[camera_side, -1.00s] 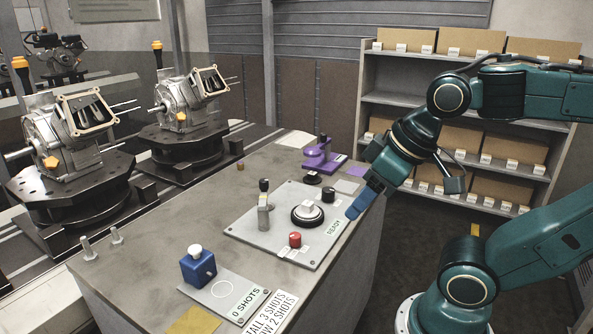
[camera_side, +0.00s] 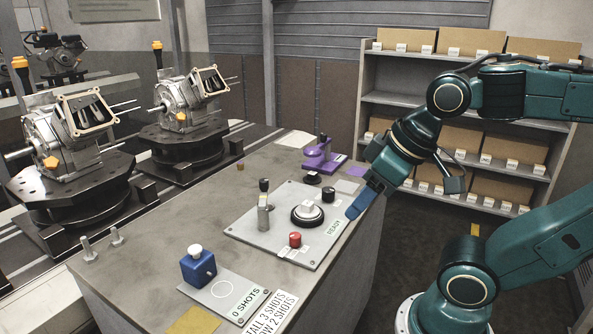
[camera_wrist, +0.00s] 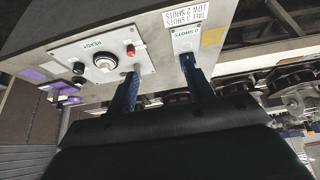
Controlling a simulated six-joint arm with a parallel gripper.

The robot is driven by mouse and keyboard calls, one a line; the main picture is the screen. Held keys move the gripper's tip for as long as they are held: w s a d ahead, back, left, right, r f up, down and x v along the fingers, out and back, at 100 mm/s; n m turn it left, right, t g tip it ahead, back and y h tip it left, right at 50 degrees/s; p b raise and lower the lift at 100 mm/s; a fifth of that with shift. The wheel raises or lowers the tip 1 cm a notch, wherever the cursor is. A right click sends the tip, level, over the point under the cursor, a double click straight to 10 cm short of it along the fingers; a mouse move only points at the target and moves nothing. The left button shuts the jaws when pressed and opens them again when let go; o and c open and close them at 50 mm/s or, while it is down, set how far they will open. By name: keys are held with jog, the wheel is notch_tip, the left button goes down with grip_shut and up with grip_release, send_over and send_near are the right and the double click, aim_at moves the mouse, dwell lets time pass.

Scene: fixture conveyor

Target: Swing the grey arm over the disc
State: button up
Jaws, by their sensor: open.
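The grey arm (camera_side: 264,216) is a short grey piece with a black grip on the pale panel (camera_side: 245,231). It stands left of the disc in the side view, apart from the disc's middle. The disc (camera_side: 296,218) is dark and round with a pale ring and a white block on top; it also shows in the wrist view (camera_wrist: 105,62). My gripper (camera_side: 358,206) is at the bench's right edge, right of the panel. Its two blue fingers stand wide apart and empty in the wrist view (camera_wrist: 161,88). There one finger overlaps the panel edge, and the grey arm is not clearly visible.
A red button (camera_side: 295,240) and a black knob (camera_side: 328,194) flank the disc. A purple device (camera_side: 322,158) stands behind the panel. A blue box with a white knob (camera_side: 198,267) is at the front. Engine fixtures (camera_side: 72,140) stand left of the bench.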

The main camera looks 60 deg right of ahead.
jog(key=shift+c, duration=0.6)
jog(key=w+d+r+m+g, duration=0.1)
jog(key=w+d+r+m, duration=0.1)
jog(key=w+r, duration=0.55)
jog(key=m+g, duration=0.5)
jog(key=m, duration=0.2)
send_over(264, 180)
notch_tip(264, 180, down, 10)
jog(key=shift+r, duration=0.2)
jog(key=shift+w+f, duration=0.1)
jog(key=shift+f, duration=6.8)
